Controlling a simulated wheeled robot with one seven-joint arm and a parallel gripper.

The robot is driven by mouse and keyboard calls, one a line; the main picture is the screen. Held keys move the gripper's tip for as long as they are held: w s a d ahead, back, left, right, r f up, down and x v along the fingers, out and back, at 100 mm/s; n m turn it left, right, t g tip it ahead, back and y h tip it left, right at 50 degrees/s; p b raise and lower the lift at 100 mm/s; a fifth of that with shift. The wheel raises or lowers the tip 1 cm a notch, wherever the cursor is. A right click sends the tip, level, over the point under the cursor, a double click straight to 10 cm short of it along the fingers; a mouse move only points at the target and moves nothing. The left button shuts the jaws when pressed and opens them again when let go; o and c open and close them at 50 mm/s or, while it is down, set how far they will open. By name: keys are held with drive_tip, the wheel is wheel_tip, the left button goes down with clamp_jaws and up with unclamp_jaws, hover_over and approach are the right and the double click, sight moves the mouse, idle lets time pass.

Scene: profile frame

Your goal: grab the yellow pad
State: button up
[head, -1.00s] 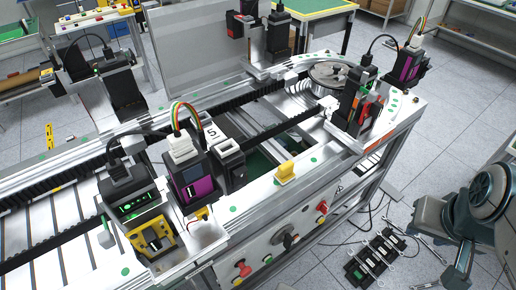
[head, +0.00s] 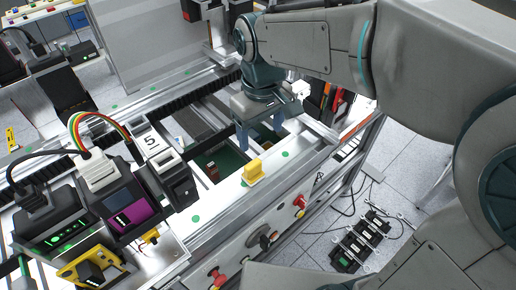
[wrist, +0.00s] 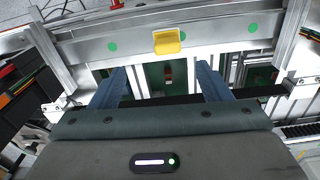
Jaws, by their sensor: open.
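The yellow pad (head: 253,171) is a small block with an upright part, standing on the silver front rail of the machine frame. In the wrist view the yellow pad (wrist: 167,41) lies ahead of the fingers, near the middle. My gripper (head: 261,142) hangs from my arm just behind the pad, over the frame's opening. Its two blue fingers are apart with nothing between them; they also show in the wrist view (wrist: 163,78). The gripper and the pad look apart.
A black device with a purple front (head: 128,212) and a black module marked 5 (head: 163,160) stand left of the pad. A red knob (head: 216,277) and other controls are on the front panel below. Green dots mark the rail, which is otherwise clear beside the pad.

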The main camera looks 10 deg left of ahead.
sight(253, 164)
drive_tip(key=shift+n, duration=0.4)
drive_tip(key=f, duration=0.3)
drive_tip(key=a+f, duration=0.1)
drive_tip(key=f, duration=0.2)
drive_tip(key=a+f, duration=0.1)
drive_tip(key=f, duration=0.2)
drive_tip(key=shift+f, duration=0.1)
drive_tip(key=f+p, duration=0.1)
drive_tip(key=f, duration=0.4)
drive_tip(key=shift+w, duration=0.2)
drive_tip(key=c, duration=1.1)
